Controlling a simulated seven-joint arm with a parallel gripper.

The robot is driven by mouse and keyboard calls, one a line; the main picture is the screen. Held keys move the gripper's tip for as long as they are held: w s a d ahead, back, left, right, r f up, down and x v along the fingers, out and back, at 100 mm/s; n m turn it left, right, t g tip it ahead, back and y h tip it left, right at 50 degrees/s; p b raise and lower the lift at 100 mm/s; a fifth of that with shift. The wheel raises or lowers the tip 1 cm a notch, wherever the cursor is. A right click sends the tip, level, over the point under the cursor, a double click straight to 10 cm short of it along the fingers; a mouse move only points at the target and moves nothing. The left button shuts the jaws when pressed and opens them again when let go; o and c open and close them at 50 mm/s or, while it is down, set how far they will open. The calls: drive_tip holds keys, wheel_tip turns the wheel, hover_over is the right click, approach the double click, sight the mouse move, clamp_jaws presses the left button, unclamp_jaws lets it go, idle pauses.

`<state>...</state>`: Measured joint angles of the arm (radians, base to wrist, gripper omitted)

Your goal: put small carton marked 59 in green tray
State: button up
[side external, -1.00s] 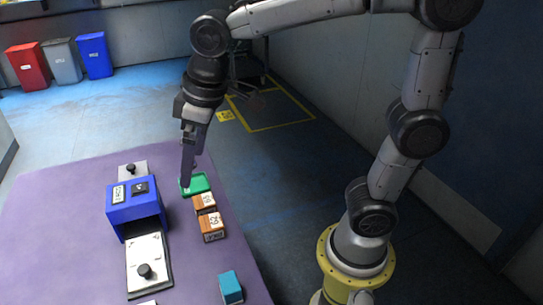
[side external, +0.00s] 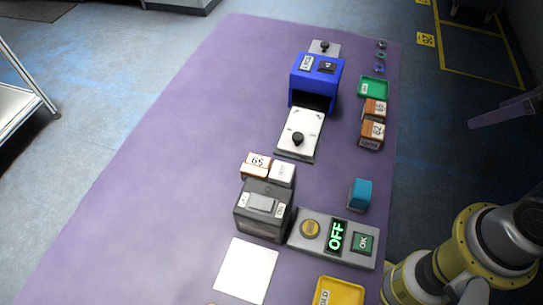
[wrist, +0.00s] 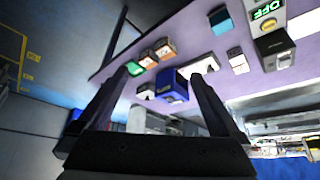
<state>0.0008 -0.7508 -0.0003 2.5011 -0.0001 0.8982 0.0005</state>
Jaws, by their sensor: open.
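Two brown cartons, one (side external: 375,109) just in front of the green tray and one (side external: 372,134) nearer, stand along the table's right side. Their labels are too small to read surely. A third small carton (side external: 256,166), beside the dark machine, has a label that looks like 65, or 59 upside down. The green tray (side external: 373,88) looks empty and also shows in the wrist view (wrist: 135,67). My gripper (wrist: 158,76) is open and empty, with the tray and brown cartons beyond its left finger in the wrist view. It is clear of the table objects.
A blue arch-shaped scanner (side external: 317,78) stands over a grey plate. A teal box (side external: 360,194), a dark machine (side external: 264,210), an OFF/OK panel (side external: 335,238), a white sheet (side external: 246,270) and a yellow tray (side external: 338,292) lie nearer. The table's left side is bare.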

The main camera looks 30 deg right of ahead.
drive_tip(key=w+a+r+n+t, duration=0.1)
drive_tip(key=w+r+t, duration=0.3)
drive_tip(key=w, duration=0.4)
drive_tip(key=w+a+r+t, duration=0.1)
drive_tip(key=w+r+t, duration=0.25)
drive_tip(key=w, duration=0.45)
drive_tip(key=w+a+n+t+y, duration=0.1)
drive_tip(key=w+a+n+y, duration=0.25)
drive_tip(key=w+a, duration=0.45)
drive_tip(key=n+g+y, duration=0.4)
drive_tip(key=g+y, duration=0.1)
drive_tip(key=y, duration=0.1)
hover_over(259, 165)
drive_tip(key=s+d, duration=0.3)
drive_tip(key=shift+t, duration=0.25)
wheel_tip(259, 165, down, 24)
drive_tip(key=shift+w+f, duration=0.1)
drive_tip(key=shift+w, duration=0.05)
drive_tip(key=shift+a+f+n, duration=0.15)
drive_tip(key=shift+f+n, duration=0.05)
drive_tip(key=shift+n, duration=0.05)
wheel_tip(259, 165, down, 6)
drive_tip(key=shift+f, duration=0.15)
drive_tip(key=x, duration=0.4)
drive_tip(key=shift+w+a+f, duration=0.2)
drive_tip(key=shift+w+a, duration=0.05)
drive_tip(key=shift+a, duration=0.05)
